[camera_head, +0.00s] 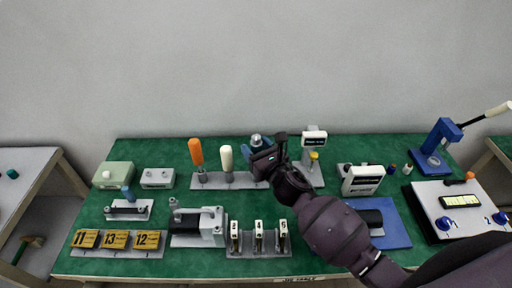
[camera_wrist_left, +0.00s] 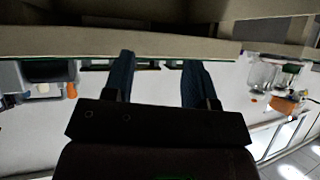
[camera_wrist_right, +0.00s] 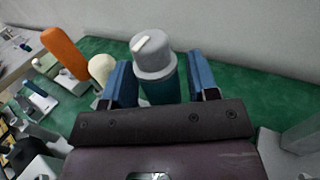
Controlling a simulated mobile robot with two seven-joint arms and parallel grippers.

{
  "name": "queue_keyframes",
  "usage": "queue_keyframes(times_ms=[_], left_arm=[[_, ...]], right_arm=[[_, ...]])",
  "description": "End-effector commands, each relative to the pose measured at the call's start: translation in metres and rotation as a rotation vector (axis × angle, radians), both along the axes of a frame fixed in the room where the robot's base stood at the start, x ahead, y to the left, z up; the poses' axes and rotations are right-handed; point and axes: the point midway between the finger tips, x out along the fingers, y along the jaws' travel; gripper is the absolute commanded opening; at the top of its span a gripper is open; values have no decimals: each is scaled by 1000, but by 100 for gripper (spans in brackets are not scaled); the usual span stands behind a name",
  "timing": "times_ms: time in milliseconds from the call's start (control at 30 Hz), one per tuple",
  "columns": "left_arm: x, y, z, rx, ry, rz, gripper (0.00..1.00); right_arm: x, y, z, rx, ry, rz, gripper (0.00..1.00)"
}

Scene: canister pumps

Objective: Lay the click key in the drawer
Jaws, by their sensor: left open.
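I cannot tell for sure which object is the click key. An orange-handled tool (camera_head: 196,152) and a cream-handled tool (camera_head: 227,158) stand upright in a grey rack (camera_head: 212,181). No drawer shows clearly. My right gripper (camera_wrist_right: 160,85) is open at the back middle of the green table. A cylinder with a grey knob cap (camera_wrist_right: 153,56) shows between its fingers, with gaps at both sides; it is partly hidden in the head view (camera_head: 256,141). My left gripper (camera_wrist_left: 158,78) is open and empty in its wrist view, near a beige beam; it is not in the head view.
My right arm covers the table's front middle.

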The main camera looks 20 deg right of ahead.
Motion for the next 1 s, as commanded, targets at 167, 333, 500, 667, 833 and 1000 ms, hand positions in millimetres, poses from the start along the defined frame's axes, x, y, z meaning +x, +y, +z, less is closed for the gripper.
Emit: queue_keyframes(times_ms=[167,333,500,667,833,1000], left_arm=[[-1,0,-1,0,3,0,52],[-1,0,-1,0,3,0,52],[0,0,-1,0,1,0,52],[2,0,0,0,-2,-2,52],[3,-1,-1,0,-4,-2,52],[3,-1,-2,0,-4,-2,52]], right_arm=[[0,0,0,0,0,0,61],[-2,0,-1,0,2,0,61],[-16,-5,-2,-1,3,-1,61],[-44,-11,-2,-1,3,-1,61],[-73,-18,-2,0,2,-1,61],[-94,-24,-1,0,2,0,61]])
